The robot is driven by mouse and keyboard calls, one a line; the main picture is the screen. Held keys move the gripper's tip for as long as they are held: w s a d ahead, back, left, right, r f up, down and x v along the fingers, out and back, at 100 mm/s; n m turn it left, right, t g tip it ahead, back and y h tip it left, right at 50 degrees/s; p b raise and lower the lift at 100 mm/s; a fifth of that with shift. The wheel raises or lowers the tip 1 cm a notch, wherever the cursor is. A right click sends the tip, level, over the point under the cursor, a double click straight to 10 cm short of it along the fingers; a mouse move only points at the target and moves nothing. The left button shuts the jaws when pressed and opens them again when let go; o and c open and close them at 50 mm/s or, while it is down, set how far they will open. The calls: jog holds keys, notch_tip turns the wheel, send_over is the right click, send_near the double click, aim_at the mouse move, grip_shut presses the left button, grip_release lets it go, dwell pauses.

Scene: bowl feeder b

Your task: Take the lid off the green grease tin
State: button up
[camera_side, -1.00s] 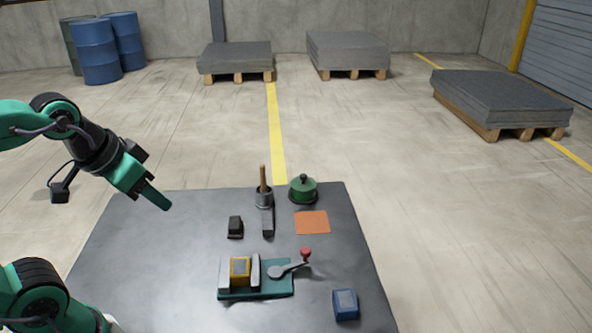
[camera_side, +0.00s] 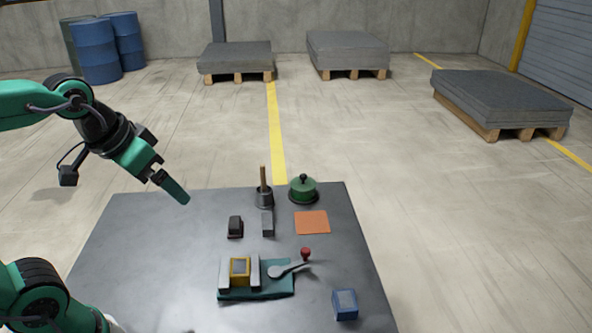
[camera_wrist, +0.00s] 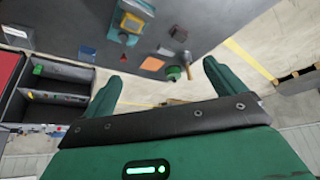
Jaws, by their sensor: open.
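The green grease tin (camera_side: 303,192) stands upright at the back right of the dark table, its lid on, with a black knob (camera_side: 303,177) on top. It sits in or on a dark round base. It also shows small in the wrist view (camera_wrist: 174,73), beyond my fingers. My gripper (camera_side: 172,187) is above the table's back left part, well to the left of the tin and apart from it. Its two green fingers are spread and empty in the wrist view (camera_wrist: 163,84).
Left of the tin stands a dark pot with a wooden handle (camera_side: 263,180). In front lie an orange mat (camera_side: 312,222), a grey block (camera_side: 267,224) and a black block (camera_side: 235,227). A teal vise with a red-knobbed lever (camera_side: 270,290) and a blue box (camera_side: 345,304) are nearer. The table's left is clear.

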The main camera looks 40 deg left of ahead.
jog(key=w+r+n+g, duration=0.1)
jog(key=w+r, duration=0.2)
jog(key=w, duration=0.4)
jog(key=w+r, duration=0.3)
jog(key=w, duration=0.4)
jog(key=n+g, duration=0.3)
jog(key=g, duration=0.1)
send_over(303, 175)
notch_tip(303, 175, down, 20)
jog(key=shift+s+r, duration=0.1)
jog(key=shift+r, duration=0.1)
jog(key=shift+f, duration=0.6)
jog(key=shift+f, duration=1.3)
jog(key=shift+f, duration=0.1)
